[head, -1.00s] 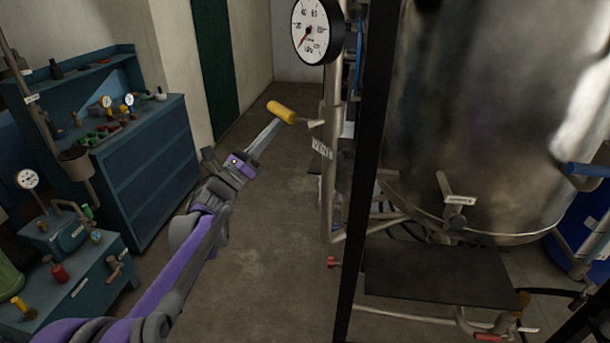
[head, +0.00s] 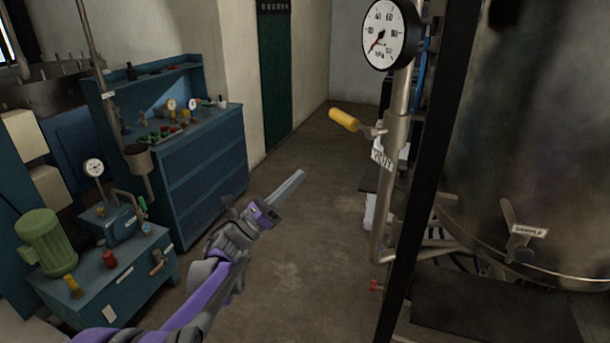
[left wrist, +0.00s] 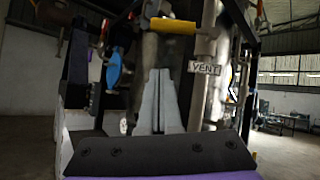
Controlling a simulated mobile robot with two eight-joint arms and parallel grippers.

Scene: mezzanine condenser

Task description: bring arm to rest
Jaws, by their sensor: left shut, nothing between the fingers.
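My left arm comes in from the lower left in the head view. Its gripper (head: 298,177) is shut and empty, held over the open floor and pointing up and right. It is apart from the yellow vent handle (head: 343,119), which sticks out from the upright pipe (head: 398,130). In the left wrist view the shut fingers (left wrist: 160,75) point at the pipework, with the yellow handle (left wrist: 172,26) above them and the VENT label (left wrist: 204,68) to their right. My right gripper does not show.
A black post (head: 432,170) and a large steel vessel (head: 540,130) stand at the right, with a round gauge (head: 391,33) on the pipe. A blue cabinet (head: 200,170) and a bench with a green motor (head: 45,240) stand at the left. The floor (head: 310,240) between is clear.

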